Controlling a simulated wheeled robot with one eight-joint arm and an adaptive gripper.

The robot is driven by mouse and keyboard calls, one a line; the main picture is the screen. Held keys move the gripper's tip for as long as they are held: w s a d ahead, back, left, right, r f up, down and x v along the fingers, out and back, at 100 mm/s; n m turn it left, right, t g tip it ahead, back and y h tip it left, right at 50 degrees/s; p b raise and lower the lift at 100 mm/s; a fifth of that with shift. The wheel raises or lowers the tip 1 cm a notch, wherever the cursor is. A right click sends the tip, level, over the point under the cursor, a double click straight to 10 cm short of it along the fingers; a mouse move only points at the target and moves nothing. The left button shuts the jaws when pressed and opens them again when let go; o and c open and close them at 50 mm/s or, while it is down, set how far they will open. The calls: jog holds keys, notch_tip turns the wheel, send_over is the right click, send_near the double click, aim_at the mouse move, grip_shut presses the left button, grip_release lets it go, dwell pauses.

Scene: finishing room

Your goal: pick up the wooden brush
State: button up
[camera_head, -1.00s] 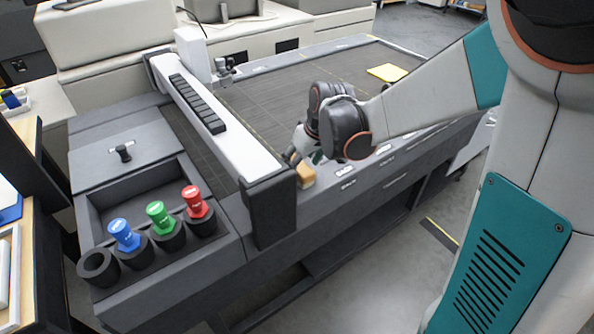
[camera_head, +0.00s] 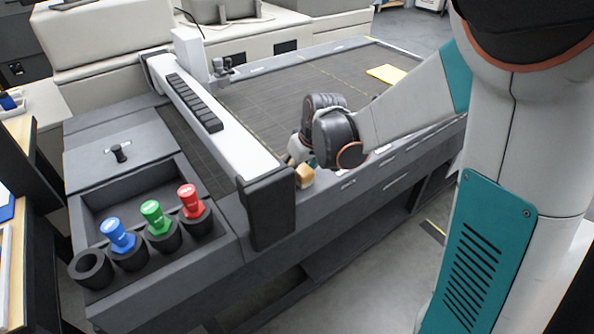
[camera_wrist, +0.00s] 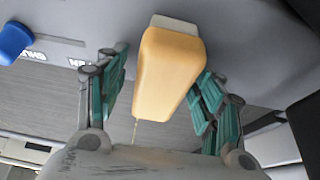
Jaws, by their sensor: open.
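The wooden brush (camera_head: 304,176) sits on the grey front edge of the cutting table, just right of the dark end block of the white gantry. In the wrist view the brush (camera_wrist: 168,70) is a tan wooden block with a pale strip at its far end. My gripper (camera_wrist: 162,95) is open, with one green-padded finger on each side of the brush. The left finger looks apart from it; the right finger is very near, and I cannot tell whether it touches. In the head view my wrist hides most of the gripper.
The white gantry (camera_head: 205,115) with its dark end block (camera_head: 268,210) stands close left of the brush. Blue (camera_head: 117,234), green (camera_head: 155,215) and red (camera_head: 190,200) tools stand in holders at left. A yellow sheet (camera_head: 387,73) lies on the table bed. A blue object (camera_wrist: 13,42) shows in the wrist view.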

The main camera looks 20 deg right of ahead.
jog(key=shift+s, duration=0.1)
jog(key=c, duration=1.2)
jog(key=shift+r+p, duration=0.35)
jog(key=shift+r, duration=0.15)
notch_tip(320, 180, up, 20)
jog(key=p, duration=0.6)
jog(key=shift+f, duration=0.25)
